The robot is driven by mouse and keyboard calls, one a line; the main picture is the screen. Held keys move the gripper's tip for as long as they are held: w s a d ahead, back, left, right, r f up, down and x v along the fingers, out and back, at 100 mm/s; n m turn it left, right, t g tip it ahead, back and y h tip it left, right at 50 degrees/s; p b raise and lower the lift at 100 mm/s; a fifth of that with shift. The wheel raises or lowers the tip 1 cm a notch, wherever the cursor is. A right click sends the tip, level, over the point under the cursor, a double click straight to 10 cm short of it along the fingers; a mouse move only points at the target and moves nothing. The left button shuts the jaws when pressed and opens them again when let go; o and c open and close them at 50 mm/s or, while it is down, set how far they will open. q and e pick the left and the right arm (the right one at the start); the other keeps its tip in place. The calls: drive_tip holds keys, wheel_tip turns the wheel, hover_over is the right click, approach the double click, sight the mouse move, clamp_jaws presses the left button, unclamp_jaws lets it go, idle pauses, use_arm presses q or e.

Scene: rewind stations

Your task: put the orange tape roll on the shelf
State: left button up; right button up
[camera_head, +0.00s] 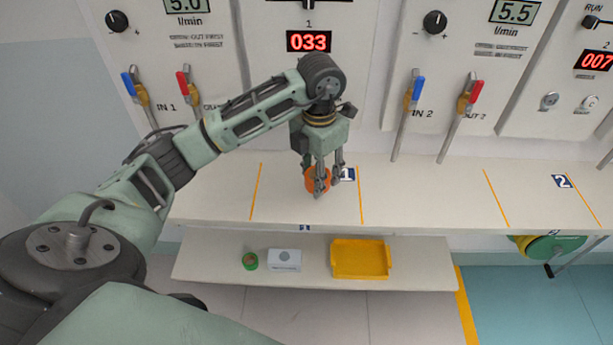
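The orange tape roll (312,181) is at the white counter (210,190), between two orange lines and beside the label "1". My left gripper (327,182) points down over it, with its fingers around or just in front of the roll. The fingers hide part of the roll, and I cannot tell whether they press on it or whether it touches the counter. The white shelf (215,268) runs below the counter's front edge. My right gripper is not in view.
On the shelf are a green roll (250,261), a white box (285,260) and a yellow tray (360,260). Bare shelf shows at both ends. Valve handles (408,115) stand behind the counter. A green reel with a crank (550,247) is under the counter's right part.

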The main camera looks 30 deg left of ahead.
use_arm(q)
drive_tip(key=a+f, duration=0.1)
drive_tip(key=w+a+f, duration=0.1)
drive_tip(key=a, duration=0.1)
drive_tip(key=w+a+f, duration=0.1)
drive_tip(key=shift+w+a+p, duration=0.2)
drive_tip(key=shift+a+p, duration=0.1)
drive_tip(key=shift+p, duration=0.1)
wheel_tip(320, 180, down, 4)
drive_tip(key=shift+r+p, duration=0.2)
drive_tip(key=shift+p, duration=0.35)
drive_tip(key=shift+f, duration=0.3)
drive_tip(key=shift+f, duration=0.1)
drive_tip(key=shift+f, duration=0.1)
drive_tip(key=o, duration=1.2)
drive_tip(key=shift+c, duration=0.2)
